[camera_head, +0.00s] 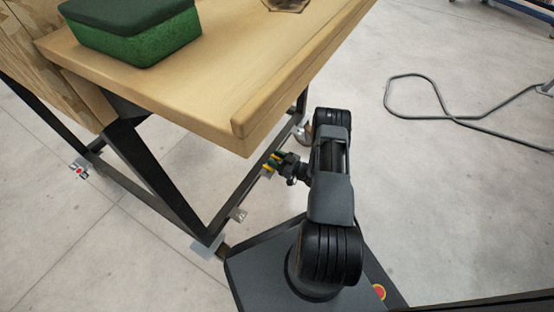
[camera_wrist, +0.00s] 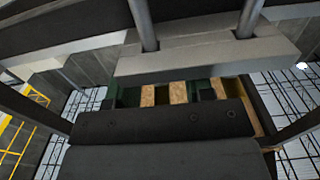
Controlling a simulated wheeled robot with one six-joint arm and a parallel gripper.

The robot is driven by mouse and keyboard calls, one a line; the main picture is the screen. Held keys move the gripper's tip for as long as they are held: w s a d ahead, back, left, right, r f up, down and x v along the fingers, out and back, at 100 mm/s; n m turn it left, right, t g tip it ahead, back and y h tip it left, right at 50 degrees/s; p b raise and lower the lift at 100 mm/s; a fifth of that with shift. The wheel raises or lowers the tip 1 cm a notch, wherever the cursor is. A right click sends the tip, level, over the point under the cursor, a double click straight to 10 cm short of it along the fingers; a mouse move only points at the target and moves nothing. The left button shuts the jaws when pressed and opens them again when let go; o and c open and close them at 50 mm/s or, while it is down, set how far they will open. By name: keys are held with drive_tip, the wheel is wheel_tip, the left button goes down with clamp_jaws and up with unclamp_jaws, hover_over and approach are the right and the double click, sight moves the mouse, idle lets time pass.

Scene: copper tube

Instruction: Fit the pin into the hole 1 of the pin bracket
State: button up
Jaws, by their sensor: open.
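No pin and no pin bracket can be made out in either view. The wrist view is filled by close dark and grey parts, with tan and green patches between them, and I cannot tell what these patches are.
The wooden table (camera_head: 180,88) stands on a dark frame at upper left. A green block with a dark top (camera_head: 135,35) lies on it. A brown object (camera_head: 287,5) is cut off at the top edge. A cable (camera_head: 440,113) lies on the open floor at right.

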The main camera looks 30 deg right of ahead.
clamp_jaws()
idle(0.4)
drive_tip(key=shift+r, duration=0.2)
drive_tip(key=shift+r+p, duration=2.5)
drive_tip(key=shift+r, duration=0.75)
